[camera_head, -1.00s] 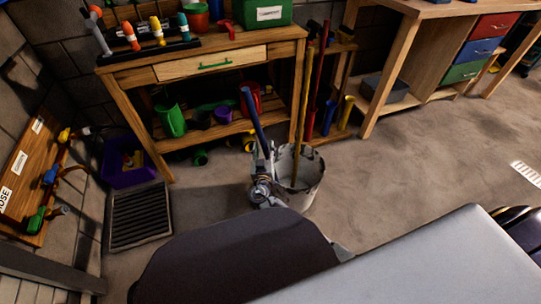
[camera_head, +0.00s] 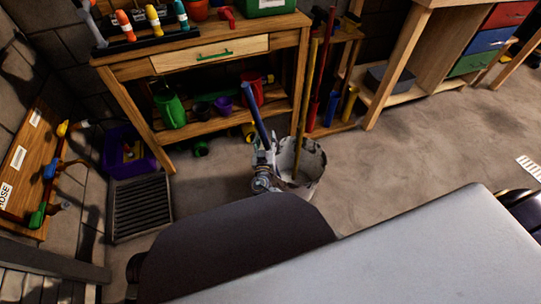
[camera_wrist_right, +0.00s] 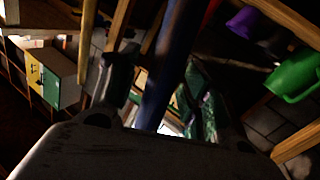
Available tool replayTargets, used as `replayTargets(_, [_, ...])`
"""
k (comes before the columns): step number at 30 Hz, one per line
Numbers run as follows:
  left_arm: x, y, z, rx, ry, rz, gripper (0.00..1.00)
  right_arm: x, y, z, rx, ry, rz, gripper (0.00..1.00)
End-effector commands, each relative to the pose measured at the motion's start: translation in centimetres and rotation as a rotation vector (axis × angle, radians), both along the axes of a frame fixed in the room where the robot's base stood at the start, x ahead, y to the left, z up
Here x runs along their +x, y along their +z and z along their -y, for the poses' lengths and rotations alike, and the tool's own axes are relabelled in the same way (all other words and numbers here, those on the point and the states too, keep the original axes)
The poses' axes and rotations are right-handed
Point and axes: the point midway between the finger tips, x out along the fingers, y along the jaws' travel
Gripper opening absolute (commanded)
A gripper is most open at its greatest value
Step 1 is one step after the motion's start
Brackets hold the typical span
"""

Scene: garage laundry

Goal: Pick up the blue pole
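The blue pole (camera_head: 254,117) leans up and to the left beside the grey bucket (camera_head: 314,173) on the floor. Its lower end is hidden behind my right gripper (camera_head: 265,157) in the head view. In the right wrist view the blue pole (camera_wrist_right: 172,65) runs between the two fingers of my right gripper (camera_wrist_right: 160,98). Gaps show on both sides of the pole, so the fingers look open around it, not closed on it. My left gripper is not in view.
A yellow pole (camera_head: 304,105) stands in the bucket, close to the right gripper. A red pole (camera_head: 322,70) stands behind it. A wooden workbench (camera_head: 125,73) with pots on its shelf is just behind. Open floor (camera_head: 430,135) lies to the right.

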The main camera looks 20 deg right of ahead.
Motion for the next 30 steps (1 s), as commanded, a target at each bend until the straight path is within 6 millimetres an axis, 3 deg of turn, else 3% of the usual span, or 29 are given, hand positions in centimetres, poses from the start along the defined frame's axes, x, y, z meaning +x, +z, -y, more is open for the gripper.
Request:
replayTargets(2, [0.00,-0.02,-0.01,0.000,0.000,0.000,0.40,0.00,0.01,0.00,0.000,0.000,0.000,0.39])
replayTargets(11, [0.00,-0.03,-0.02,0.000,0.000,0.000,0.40,0.01,0.02,0.00,0.000,0.000,0.000,0.00])
replayTargets(30, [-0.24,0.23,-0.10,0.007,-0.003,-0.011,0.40,0.06,0.97,-0.01,-0.001,0.001,0.003,0.00])
